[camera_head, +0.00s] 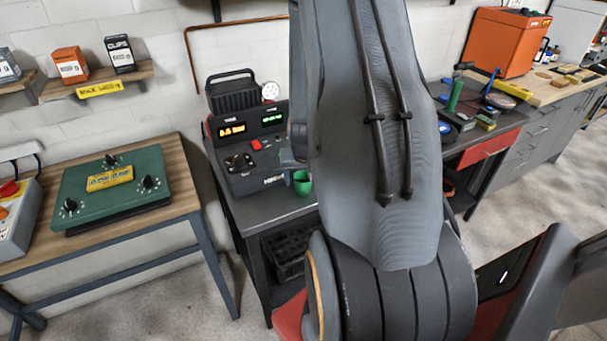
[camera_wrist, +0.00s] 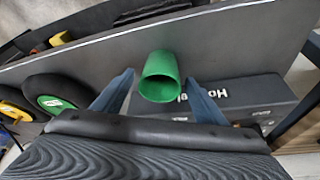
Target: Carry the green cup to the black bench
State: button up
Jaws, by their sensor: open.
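The green cup (camera_head: 302,183) is on the black bench (camera_head: 262,208), just right of the black control unit. My gripper (camera_head: 291,163) is at the cup, partly hidden behind my arm in the head view. In the wrist view the cup (camera_wrist: 160,68) shows its open mouth, with one blue-grey finger on each side. My gripper (camera_wrist: 160,80) is open, and gaps show between the fingers and the cup. The bench top (camera_wrist: 225,50) shows as a grey surface around the cup. The cup's base is hard to see.
The black control unit (camera_head: 247,157) with lit displays stands close left of the cup. A wooden-topped table (camera_head: 110,222) with a green box (camera_head: 112,188) is further left. Right of my arm, a dark bench with a red drawer (camera_head: 488,148) holds several items, including a green bottle (camera_head: 455,95).

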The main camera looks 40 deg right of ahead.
jog(key=shift+s+r, duration=0.1)
jog(key=shift+r, duration=0.55)
jog(key=p+v, duration=0.4)
jog(key=v, duration=0.7)
jog(key=shift+a, duration=0.2)
jog(key=s+a+r+n+y, duration=0.1)
jog(key=s+a+r+n, duration=0.2)
jog(key=a, duration=0.9)
jog(key=s+a+r+n+g+y, duration=0.1)
jog(key=a+r+n, duration=0.3)
jog(key=a, duration=0.9)
notch_tip(320, 180, up, 3)
jog(key=shift+s+a+f+y, duration=0.15)
jog(key=shift+s+a+y, duration=0.15)
jog(key=shift+s, duration=0.55)
notch_tip(320, 180, down, 8)
jog(key=g+b, duration=0.1)
jog(key=b, duration=0.6)
